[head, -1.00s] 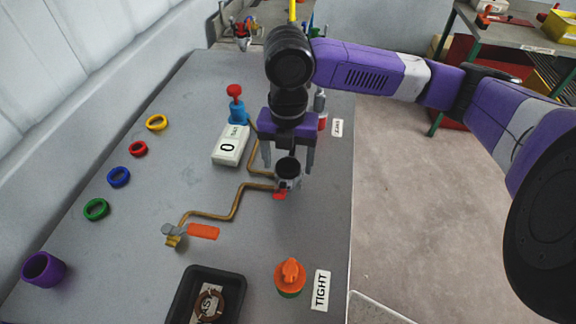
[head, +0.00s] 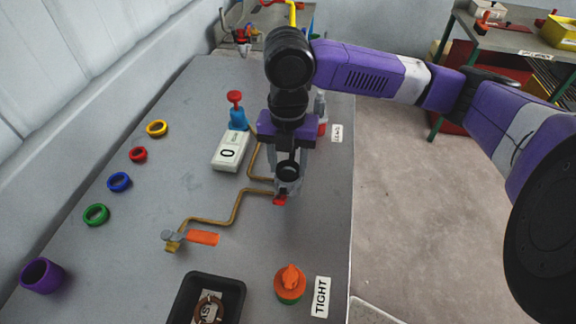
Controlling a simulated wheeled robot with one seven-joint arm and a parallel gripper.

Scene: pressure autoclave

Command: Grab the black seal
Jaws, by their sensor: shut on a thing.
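The black seal (head: 288,171) shows as a dark ring at the mouth of a small grey vessel (head: 289,187) on the grey table. My gripper (head: 287,166) points down over the vessel with its fingers closed in on either side of the seal. It is shut on the seal, which still sits at the level of the vessel's mouth. The fingertips partly hide the ring, and I cannot tell whether it has lifted at all.
A brass pipe (head: 235,207) runs from the vessel to an orange-handled valve (head: 202,238). A gauge box (head: 231,151) and blue valve (head: 238,118) stand close left. An orange-topped cap (head: 290,283) and black tray (head: 240,286) are nearer. Coloured rings line the left.

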